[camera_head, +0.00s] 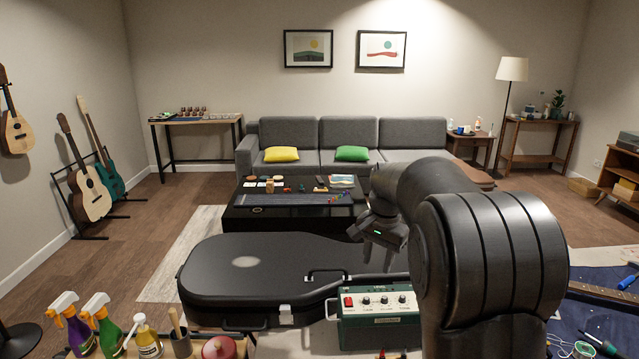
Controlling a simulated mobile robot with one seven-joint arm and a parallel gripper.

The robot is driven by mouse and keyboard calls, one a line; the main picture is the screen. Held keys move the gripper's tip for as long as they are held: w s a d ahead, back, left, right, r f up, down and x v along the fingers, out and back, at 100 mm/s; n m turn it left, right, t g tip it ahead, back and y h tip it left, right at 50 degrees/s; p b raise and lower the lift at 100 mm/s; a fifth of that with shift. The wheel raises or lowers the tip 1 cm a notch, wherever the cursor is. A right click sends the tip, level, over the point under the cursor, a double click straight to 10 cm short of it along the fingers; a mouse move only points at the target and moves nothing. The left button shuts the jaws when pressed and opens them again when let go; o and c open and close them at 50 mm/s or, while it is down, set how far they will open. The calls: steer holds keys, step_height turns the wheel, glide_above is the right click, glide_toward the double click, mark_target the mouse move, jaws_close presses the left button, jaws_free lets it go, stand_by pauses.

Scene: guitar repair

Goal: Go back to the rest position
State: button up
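My gripper (376,240) shows just left of my large dark arm, which fills the right middle of the picture. It hangs over the right part of a black guitar case (240,275), above and behind a green amplifier box (378,318) with a red switch and several knobs. The fingers are small and dark against the dark case, so I cannot tell whether they are open or shut. I see nothing clearly held in it. My arm hides part of the bench and the case's right end.
Spray bottles (70,322) and a red round container (219,347) stand at the front left. A blue mat (600,310) with tools lies at the right. A low black table (290,212) and a grey sofa (345,140) are behind. Guitars (88,185) stand at the left wall.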

steer(key=s+r+n+t, duration=0.1)
steer(key=s+r+n, duration=0.15)
steer(key=s, duration=0.65)
steer(key=s+r+n+t, duration=0.1)
steer(key=s+r, duration=0.3)
steer(key=s, duration=0.5)
steer(key=s+f+n+t, duration=0.2)
steer(key=s+f+n, duration=0.1)
steer(key=s, duration=1.1)
steer(key=shift+s+a+f+n+t, duration=0.2)
steer(key=shift+s+a+n+t, duration=0.1)
steer(key=shift+s+a+n, duration=0.2)
steer(key=shift+w, duration=0.1)
